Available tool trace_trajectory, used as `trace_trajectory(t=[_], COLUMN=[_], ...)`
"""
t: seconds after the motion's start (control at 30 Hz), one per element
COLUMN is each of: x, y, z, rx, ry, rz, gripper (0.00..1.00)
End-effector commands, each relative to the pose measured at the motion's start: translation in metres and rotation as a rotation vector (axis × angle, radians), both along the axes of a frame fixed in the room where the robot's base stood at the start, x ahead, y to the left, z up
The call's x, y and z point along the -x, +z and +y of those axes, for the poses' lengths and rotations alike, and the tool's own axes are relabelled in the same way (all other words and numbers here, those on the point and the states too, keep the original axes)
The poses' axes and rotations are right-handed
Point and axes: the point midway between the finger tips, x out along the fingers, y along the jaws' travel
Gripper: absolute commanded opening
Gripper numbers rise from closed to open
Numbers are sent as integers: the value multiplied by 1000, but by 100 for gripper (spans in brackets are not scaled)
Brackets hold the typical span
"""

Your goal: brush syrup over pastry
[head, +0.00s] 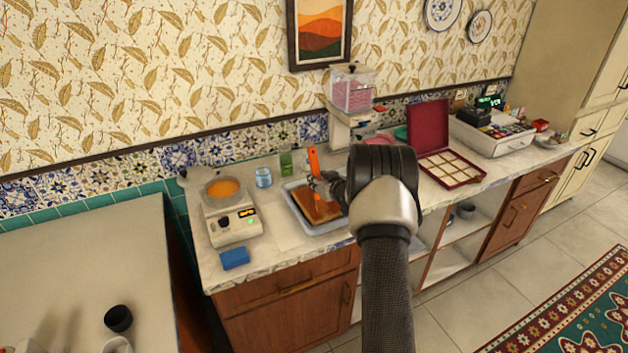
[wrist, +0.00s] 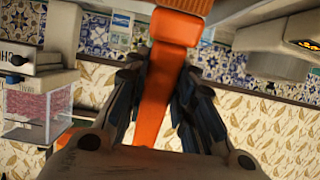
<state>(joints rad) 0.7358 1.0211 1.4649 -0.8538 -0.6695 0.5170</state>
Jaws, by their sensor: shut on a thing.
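My gripper (head: 326,184) is shut on an orange brush (head: 314,160), held upright with its handle up. In the wrist view the brush's orange handle (wrist: 153,105) runs between my gripper's dark fingers (wrist: 165,85). The brush's lower end is over the brown pastry (head: 318,206) in a light blue-grey tray (head: 298,214); I cannot tell whether it touches. A pan of orange syrup (head: 223,188) stands on a white warmer (head: 232,222) at the counter's left end. My arm hides the counter right of the tray.
A blue sponge (head: 235,258) lies at the front left. A light blue jar (head: 264,177) and green glass (head: 286,163) stand behind the tray. A dispenser with pink contents (head: 352,92) and an open red box (head: 450,168) stand to the right.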

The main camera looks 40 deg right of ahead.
Motion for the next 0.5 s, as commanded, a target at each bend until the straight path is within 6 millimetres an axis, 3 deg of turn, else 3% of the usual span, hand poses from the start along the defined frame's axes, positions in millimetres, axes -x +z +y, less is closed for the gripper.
trace_trajectory(t=[0.23, 0.5], x=[21, 23], y=[-2, -2], z=[3, 6], rx=[-3, -2], ry=[-3, 0], rz=[3, 4], gripper=[0, 0])
